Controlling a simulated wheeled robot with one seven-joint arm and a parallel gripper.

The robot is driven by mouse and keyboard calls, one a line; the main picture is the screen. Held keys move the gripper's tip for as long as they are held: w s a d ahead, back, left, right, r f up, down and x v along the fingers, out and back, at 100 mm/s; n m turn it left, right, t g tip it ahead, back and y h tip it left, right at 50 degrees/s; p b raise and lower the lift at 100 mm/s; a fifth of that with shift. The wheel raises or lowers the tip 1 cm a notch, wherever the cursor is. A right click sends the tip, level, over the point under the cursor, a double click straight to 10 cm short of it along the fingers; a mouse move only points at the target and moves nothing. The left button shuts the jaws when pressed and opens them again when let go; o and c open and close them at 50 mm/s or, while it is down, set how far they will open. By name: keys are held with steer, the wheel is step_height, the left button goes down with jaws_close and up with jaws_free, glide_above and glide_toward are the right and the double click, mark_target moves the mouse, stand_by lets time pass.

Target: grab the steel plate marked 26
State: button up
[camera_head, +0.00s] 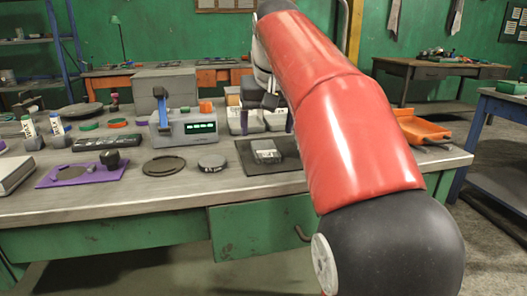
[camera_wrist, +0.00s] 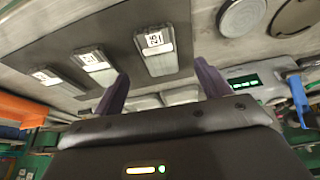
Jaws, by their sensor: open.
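Three grey steel plates with white number labels lie in a row on a dark mat (camera_wrist: 186,62) in the wrist view. One plate (camera_wrist: 160,62) is in front of the space between my fingers, a second plate (camera_wrist: 97,68) is to its left, and a third plate (camera_wrist: 62,85) is farther left. In the head view one plate (camera_head: 266,152) shows on the mat (camera_head: 251,166); my arm hides the others. My gripper (camera_wrist: 162,84) is open and empty, its dark fingers apart from the plates.
A scale with a green display (camera_head: 186,128) stands left of the mat, with a round grey disc (camera_head: 212,163) and a dark ring (camera_head: 164,166) before it. Grey bins (camera_head: 246,119) stand behind the mat. An orange tray (camera_head: 422,128) is at the right.

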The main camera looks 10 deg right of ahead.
mark_target(265, 149)
steer(key=b+x, duration=0.1)
steer(key=x, duration=0.5)
steer(key=shift+w, duration=0.25)
steer(key=shift+c, duration=0.5)
steer(key=shift+r, duration=0.1)
steer(key=c, duration=1.4)
